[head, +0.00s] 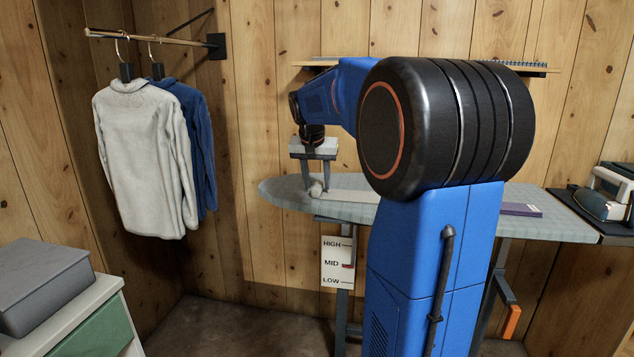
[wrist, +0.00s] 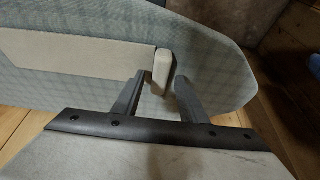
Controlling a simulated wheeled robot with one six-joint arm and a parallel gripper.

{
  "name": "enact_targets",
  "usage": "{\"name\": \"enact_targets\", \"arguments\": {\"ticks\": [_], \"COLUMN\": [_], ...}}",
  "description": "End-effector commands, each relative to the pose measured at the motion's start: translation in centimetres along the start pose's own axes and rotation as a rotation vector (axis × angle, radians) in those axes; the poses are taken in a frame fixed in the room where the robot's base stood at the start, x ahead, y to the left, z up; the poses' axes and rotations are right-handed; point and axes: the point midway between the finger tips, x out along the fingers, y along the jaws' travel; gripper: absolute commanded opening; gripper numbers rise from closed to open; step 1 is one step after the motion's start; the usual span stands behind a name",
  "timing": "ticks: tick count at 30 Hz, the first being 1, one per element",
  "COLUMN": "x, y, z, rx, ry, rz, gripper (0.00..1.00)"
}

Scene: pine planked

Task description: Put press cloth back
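A flat beige strip, which looks like the press cloth (wrist: 75,52), lies on the ironing board (wrist: 215,60); it also shows in the head view (head: 352,196), partly hidden by my arm. A small pale raised block (wrist: 162,72) stands at the strip's end; I cannot tell whether it is part of the cloth. My gripper (head: 316,187) points down at the board's left end. In the wrist view my gripper (wrist: 160,80) is open, its fingertips on either side of the block, with a gap visible.
A purple flat item (head: 520,209) lies on the board's right part. An iron (head: 603,195) stands at the far right. Shirts (head: 145,155) hang from a rail on the left. A shelf (head: 530,68) is behind my arm. A grey box (head: 42,285) sits on a cabinet at lower left.

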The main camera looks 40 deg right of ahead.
Motion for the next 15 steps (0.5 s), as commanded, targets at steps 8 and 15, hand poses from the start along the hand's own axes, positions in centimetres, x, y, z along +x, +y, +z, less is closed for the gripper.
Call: {"name": "enact_targets", "arguments": {"ticks": [8, 15], "x": [-3.9, -8.5], "y": [-0.1, -0.1], "z": [-0.1, -0.1], "rx": [0.000, 0.000], "ry": [0.004, 0.003], "rz": [-0.002, -0.002], "gripper": [0.38, 0.38]}}
